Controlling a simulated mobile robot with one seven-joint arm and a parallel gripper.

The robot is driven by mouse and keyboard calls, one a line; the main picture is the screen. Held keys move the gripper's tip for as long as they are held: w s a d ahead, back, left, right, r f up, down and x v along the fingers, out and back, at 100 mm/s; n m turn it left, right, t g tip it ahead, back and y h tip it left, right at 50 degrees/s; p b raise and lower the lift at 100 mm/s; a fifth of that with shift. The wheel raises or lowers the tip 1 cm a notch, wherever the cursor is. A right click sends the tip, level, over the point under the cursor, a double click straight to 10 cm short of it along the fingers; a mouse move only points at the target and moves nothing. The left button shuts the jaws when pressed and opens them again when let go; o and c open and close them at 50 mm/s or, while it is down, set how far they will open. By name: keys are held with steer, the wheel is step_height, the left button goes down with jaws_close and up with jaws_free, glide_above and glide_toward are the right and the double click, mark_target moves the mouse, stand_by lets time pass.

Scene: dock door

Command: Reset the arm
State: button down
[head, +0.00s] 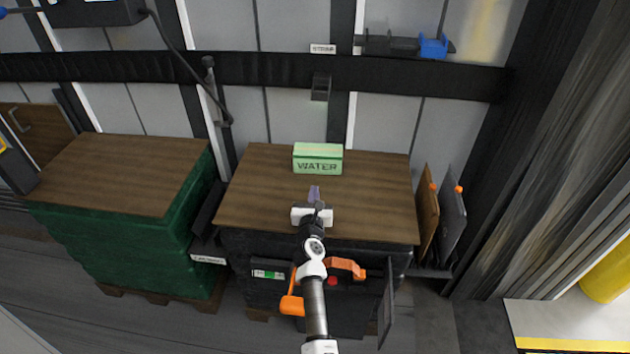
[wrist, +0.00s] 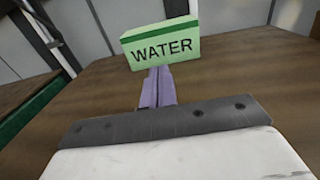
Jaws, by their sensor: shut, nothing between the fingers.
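My gripper (head: 314,191) reaches out over the wooden top of the right-hand stack (head: 253,178), with its purple fingers together and nothing between them. In the wrist view the shut fingers (wrist: 158,84) point toward a green box marked WATER (wrist: 162,43). The box (head: 318,159) stands on the wooden top near its back edge, just beyond the fingertips. In the head view a gap shows between the fingertips and the box. In the wrist view the fingertips overlap the box's lower edge, so I cannot tell the exact distance there.
A green-wrapped stack with a wooden top (head: 120,170) stands to the left. Boards with orange clips (head: 452,215) lean at the right. A wall shelf (head: 390,45) holds a blue item. A yellow post (head: 607,278) stands far right. The wooden top is clear around the box.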

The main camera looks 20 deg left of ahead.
steer(key=shift+v, duration=1.4)
